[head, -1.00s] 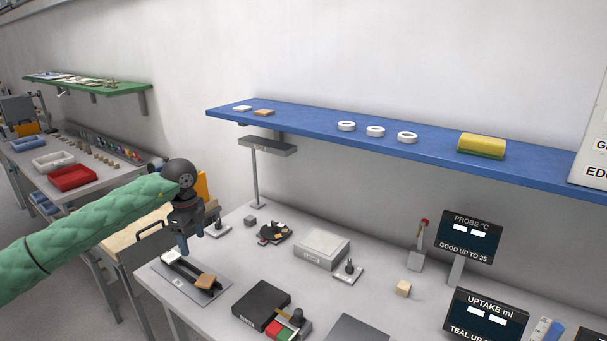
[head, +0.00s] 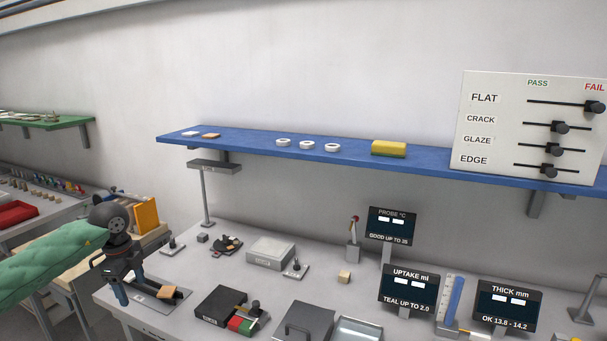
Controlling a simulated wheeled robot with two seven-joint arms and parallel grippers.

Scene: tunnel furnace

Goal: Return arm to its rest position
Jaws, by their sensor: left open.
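My left arm, in a green quilted sleeve, comes in from the left in the head view. Its left gripper (head: 130,287) points down and is open, with nothing seen between the fingers. It is at the left end of the bench, in front of a grey plate fixture (head: 147,297) and partly hiding it. A small tan tile (head: 167,292) lies at the right end of that fixture, apart from the fingers. My right gripper is out of view.
The grey bench (head: 210,262) holds a black box (head: 220,306), a pale block (head: 270,251) and several displays. A blue shelf (head: 240,146) with white rings and a yellow sponge (head: 388,148) runs above. A slider panel (head: 500,140) stands at right. Open air lies above the bench.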

